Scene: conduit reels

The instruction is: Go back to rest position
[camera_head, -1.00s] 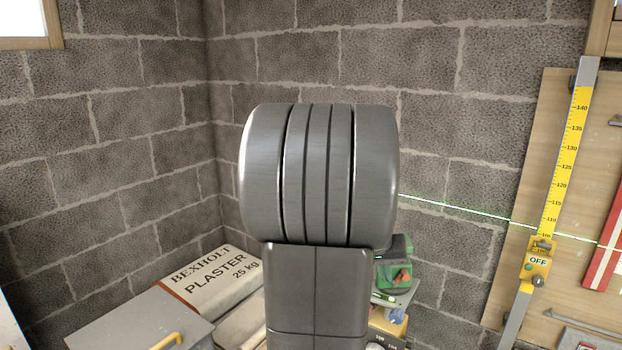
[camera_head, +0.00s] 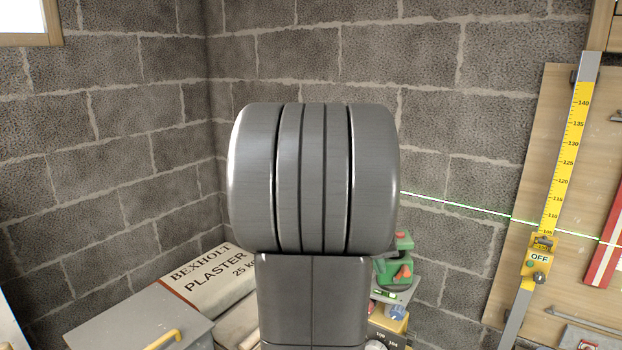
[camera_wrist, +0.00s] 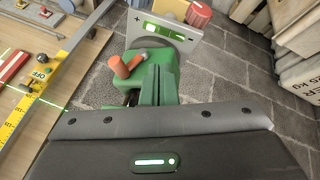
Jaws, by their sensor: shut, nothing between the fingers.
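My gripper (camera_wrist: 158,125) shows in the wrist view as a wide dark housing with a row of bolts and a lit green strip. It fills the bottom of that view. Its fingertips are hidden, and no object is seen held in it. A green device with an orange handle (camera_wrist: 157,75) lies past the housing's edge; whether the two touch cannot be told. In the head view my own grey arm fills the middle and hides what is behind it, and the gripper does not show.
A plaster bag (camera_head: 205,280) and a grey lidded box (camera_head: 135,322) are at lower left. Green equipment (camera_head: 393,270) stands right of my arm. A yellow measuring staff (camera_head: 566,160) leans on a wooden board at right. Block walls (camera_head: 450,120) form a corner behind.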

